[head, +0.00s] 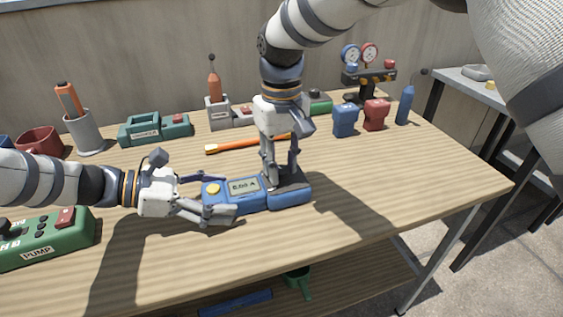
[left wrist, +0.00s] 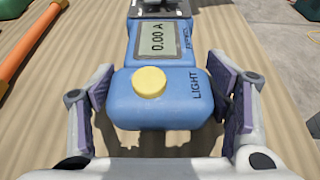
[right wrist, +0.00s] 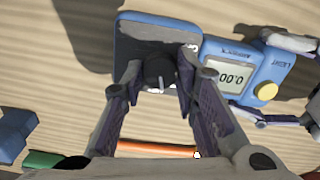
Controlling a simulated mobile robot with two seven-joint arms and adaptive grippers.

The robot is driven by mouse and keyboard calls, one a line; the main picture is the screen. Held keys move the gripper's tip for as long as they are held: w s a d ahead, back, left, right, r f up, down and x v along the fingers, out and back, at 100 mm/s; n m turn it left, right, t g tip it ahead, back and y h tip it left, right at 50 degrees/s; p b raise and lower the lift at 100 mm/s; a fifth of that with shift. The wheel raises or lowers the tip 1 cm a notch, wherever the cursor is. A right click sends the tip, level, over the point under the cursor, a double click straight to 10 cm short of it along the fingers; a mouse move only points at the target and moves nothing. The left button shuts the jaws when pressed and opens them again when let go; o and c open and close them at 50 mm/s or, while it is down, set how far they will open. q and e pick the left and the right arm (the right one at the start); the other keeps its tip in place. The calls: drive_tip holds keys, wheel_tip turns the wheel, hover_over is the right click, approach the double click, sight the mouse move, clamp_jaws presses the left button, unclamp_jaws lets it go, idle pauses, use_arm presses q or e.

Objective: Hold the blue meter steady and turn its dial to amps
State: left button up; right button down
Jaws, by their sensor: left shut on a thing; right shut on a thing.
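The blue meter (head: 256,204) lies flat on the wooden table, its screen reading 0.00 A, as it also does in the left wrist view (left wrist: 159,108). A yellow button (left wrist: 149,82) sits at its left end, beside the word LIGHT. My left gripper (head: 216,194) is shut across that end, one finger on each side. My right gripper (head: 277,178) points down over the meter's dark right part. In the right wrist view its fingers are shut on the black dial (right wrist: 158,72). The fingers partly hide the dial and its markings, so I cannot read where it points.
A green pump box (head: 45,238) stands front left. An orange-handled tool (head: 245,143) lies behind the meter. A mug (head: 38,142), a grey cup (head: 86,132), a teal case (head: 155,128) and gauges (head: 360,60) stand along the back. The table's right front is clear.

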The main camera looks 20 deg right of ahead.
sight(281, 169)
drive_tip(key=shift+a+m, duration=0.1)
drive_tip(key=shift+m, duration=1.7)
drive_tip(key=c, duration=1.2)
unclamp_jaws()
drive_tip(key=shift+c, duration=0.2)
wheel_tip(281, 169, up, 12)
use_arm(q)
drive_tip(key=o, duration=1.7)
drive_tip(key=shift+c, duration=0.2)
